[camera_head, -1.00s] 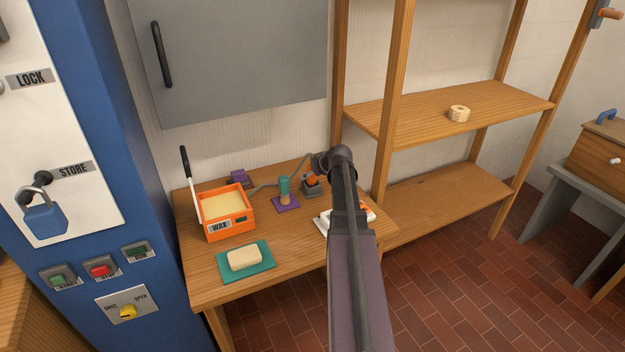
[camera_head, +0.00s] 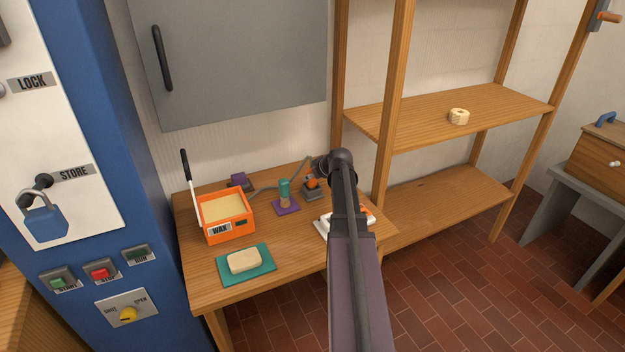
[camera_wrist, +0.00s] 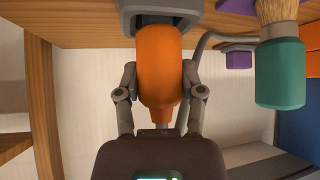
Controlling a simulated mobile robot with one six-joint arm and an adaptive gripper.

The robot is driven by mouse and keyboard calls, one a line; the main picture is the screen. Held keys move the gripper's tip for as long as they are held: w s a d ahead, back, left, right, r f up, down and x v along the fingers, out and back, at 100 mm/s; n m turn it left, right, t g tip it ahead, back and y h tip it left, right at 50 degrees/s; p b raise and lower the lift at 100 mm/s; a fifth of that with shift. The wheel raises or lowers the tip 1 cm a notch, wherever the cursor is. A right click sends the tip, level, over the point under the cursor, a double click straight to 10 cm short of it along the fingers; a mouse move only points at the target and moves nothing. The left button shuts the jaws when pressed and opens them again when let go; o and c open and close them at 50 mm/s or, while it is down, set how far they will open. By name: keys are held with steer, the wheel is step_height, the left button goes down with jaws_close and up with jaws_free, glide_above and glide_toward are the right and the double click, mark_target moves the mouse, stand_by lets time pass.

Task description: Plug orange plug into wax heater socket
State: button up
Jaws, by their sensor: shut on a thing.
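The orange plug (camera_wrist: 160,65) is between the fingers of my gripper (camera_wrist: 160,92), which is shut on it. Its far end meets a grey block (camera_wrist: 160,14) that looks like a socket; I cannot tell how deep it sits. In the head view the plug (camera_head: 311,183) shows at the grey block (camera_head: 313,194), just left of my arm, which hides my gripper there. A grey cable (camera_wrist: 197,55) runs from behind the plug toward a purple block (camera_wrist: 239,59). The orange wax heater (camera_head: 234,228), labelled WAX, stands left on the table with pale wax inside.
A teal-handled brush (camera_head: 284,190) stands on a purple base close to the plug; it is near in the wrist view (camera_wrist: 280,75). A cream block (camera_head: 243,261) lies on a teal tray (camera_head: 262,276). A white and orange item (camera_head: 324,229) is partly behind my arm. Shelving stands right.

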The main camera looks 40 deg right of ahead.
steer(key=shift+r, duration=0.1)
step_height(320, 180, up, 3)
steer(key=p, duration=0.3)
steer(key=s+r+p, duration=0.1)
steer(key=s+p, duration=0.1)
steer(key=s, duration=1.4)
steer(key=shift+d+r, duration=0.2)
steer(key=shift+r, duration=0.15)
steer(key=shift+r+p, duration=0.3)
steer(key=shift+p, duration=0.05)
steer(key=shift+r+p, duration=2.4)
steer(key=shift+r, duration=0.05)
